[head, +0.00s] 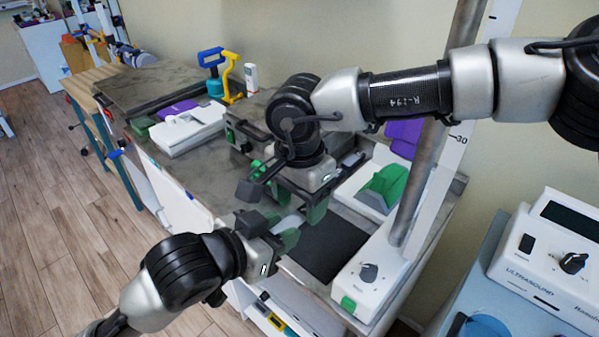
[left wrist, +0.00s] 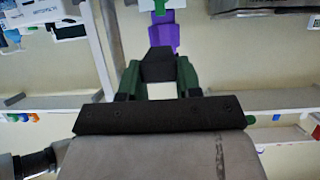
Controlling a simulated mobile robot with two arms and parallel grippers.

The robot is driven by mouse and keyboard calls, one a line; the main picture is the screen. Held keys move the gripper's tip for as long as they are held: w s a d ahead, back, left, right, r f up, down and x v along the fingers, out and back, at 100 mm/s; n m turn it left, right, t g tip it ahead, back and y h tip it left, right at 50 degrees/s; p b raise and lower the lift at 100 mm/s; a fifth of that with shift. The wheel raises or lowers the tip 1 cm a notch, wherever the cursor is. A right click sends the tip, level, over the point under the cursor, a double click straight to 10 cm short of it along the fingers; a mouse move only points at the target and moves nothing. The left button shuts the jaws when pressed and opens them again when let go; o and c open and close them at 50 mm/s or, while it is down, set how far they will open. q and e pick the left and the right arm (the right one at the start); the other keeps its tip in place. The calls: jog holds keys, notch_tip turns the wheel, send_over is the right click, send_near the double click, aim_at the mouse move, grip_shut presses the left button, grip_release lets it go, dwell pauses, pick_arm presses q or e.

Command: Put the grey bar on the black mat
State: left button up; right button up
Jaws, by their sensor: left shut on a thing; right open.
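The black mat (head: 333,246) lies flat on the grey worktop, left of the white device with the dial. My left gripper (head: 287,226) is just left of the mat and appears above it. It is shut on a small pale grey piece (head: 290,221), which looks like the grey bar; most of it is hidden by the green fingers. In the left wrist view a pale block (left wrist: 160,91) shows between the green fingers. My right gripper (head: 290,197) is open, close above and behind the left one, and covers part of the worktop.
A white device (head: 368,275) and a tilted grey pole (head: 428,180) stand right of the mat. A white tray with a green item (head: 385,185) lies behind. An ultrasound unit (head: 545,255) stands at the right. Bare worktop (head: 205,170) shows at left.

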aim_at(299, 214)
jog(key=shift+f, duration=1.6)
jog(key=c, duration=0.9)
pick_arm(q)
jog(key=o, duration=1)
pick_arm(e)
jog(key=shift+c, duration=0.6)
